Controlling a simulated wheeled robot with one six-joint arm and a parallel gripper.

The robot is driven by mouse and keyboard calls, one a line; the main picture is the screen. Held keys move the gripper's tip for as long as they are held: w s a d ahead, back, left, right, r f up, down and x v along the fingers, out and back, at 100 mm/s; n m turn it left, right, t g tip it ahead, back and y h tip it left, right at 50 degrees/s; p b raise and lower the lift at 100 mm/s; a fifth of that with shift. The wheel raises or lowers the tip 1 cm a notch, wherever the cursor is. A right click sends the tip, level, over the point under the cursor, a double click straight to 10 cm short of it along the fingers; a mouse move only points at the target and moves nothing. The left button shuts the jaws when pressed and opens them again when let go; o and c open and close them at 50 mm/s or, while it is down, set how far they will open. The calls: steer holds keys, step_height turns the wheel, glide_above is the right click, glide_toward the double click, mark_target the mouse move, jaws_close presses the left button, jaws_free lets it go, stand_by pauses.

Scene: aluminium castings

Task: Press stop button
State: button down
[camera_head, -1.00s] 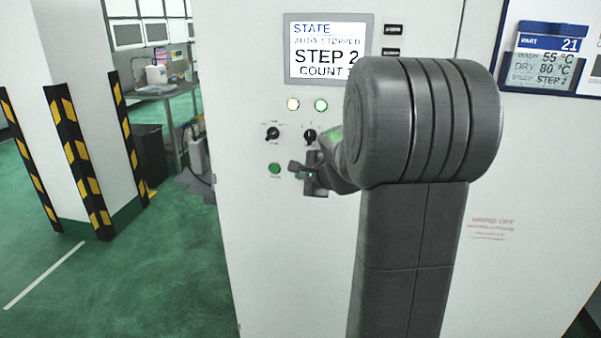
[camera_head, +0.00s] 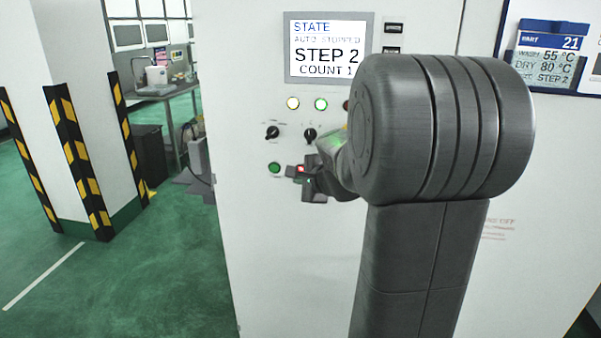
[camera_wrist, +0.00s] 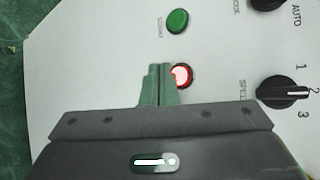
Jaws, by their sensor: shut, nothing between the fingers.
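The red stop button (camera_wrist: 183,76) is lit in the wrist view, just to the right of my fingertips. In the head view my gripper (camera_head: 296,172) is partly hidden by my own arm. The screen (camera_head: 328,48) reads STATE, AUTO STOPPED, STEP 2, COUNT 1.
A green button (camera_head: 275,168) lies left of the red one. Two rotary knobs (camera_head: 272,132) sit above, the right one close to my wrist. Indicator lamps (camera_head: 293,103) are above them. A striped pillar (camera_head: 85,150) stands left on open green floor.

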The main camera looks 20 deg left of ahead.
steer(key=s, duration=0.2)
steer(key=s+d, duration=0.1)
steer(key=shift+s, duration=0.35)
steer(key=shift+w+a, duration=0.1)
stand_by(0.4)
steer(key=s, duration=0.2)
steer(key=s+d, duration=0.1)
steer(key=s, duration=0.1)
stand_by(0.5)
steer(key=shift+w, duration=0.1)
